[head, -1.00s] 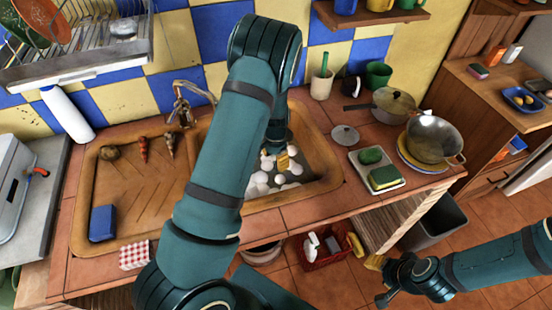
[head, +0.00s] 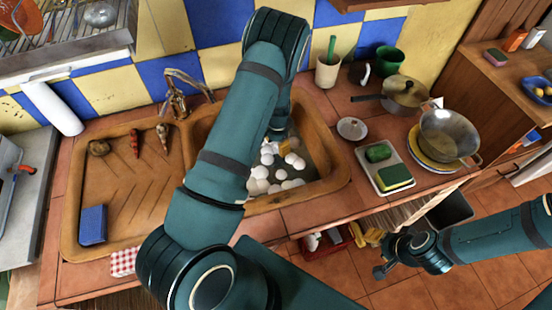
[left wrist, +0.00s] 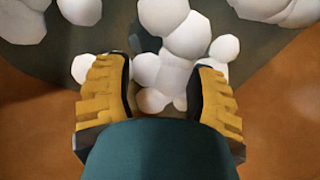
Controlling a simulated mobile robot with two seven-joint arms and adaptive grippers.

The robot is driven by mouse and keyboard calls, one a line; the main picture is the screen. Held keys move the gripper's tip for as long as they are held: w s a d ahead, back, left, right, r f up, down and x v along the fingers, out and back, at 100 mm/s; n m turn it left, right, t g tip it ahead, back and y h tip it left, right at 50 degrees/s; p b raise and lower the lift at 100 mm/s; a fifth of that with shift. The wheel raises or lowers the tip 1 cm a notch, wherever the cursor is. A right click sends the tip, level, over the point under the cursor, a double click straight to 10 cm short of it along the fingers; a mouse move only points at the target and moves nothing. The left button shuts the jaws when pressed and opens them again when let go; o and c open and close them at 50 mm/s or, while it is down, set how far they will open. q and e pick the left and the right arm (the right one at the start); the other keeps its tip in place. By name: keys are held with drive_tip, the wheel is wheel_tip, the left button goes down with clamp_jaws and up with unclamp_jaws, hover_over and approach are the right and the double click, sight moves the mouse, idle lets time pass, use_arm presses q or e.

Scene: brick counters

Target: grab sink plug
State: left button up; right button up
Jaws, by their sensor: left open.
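The basin of the brown sink (head: 335,195) holds a heap of white foam balls (head: 290,184). I cannot make out a sink plug for certain. In the left wrist view a dark rounded patch (left wrist: 145,42) shows between the foam balls (left wrist: 205,35); I cannot tell if it is the plug. My left gripper (head: 264,150) reaches down into the basin, mostly hidden behind my arm. In the left wrist view its yellow-padded fingers (left wrist: 160,88) are apart, with foam balls between and beyond them. My right gripper (head: 378,256) hangs low in front of the counter, its opening unclear.
The tap (head: 180,90) stands behind the sink. A sponge tray (head: 372,175), a small lid (head: 351,129) and pans (head: 448,135) stand right of the basin.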

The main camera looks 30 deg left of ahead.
sight(277, 154)
use_arm(q)
drive_tip(key=shift+a+f, duration=0.1)
drive_tip(key=shift+f, duration=3.05)
clamp_jaws()
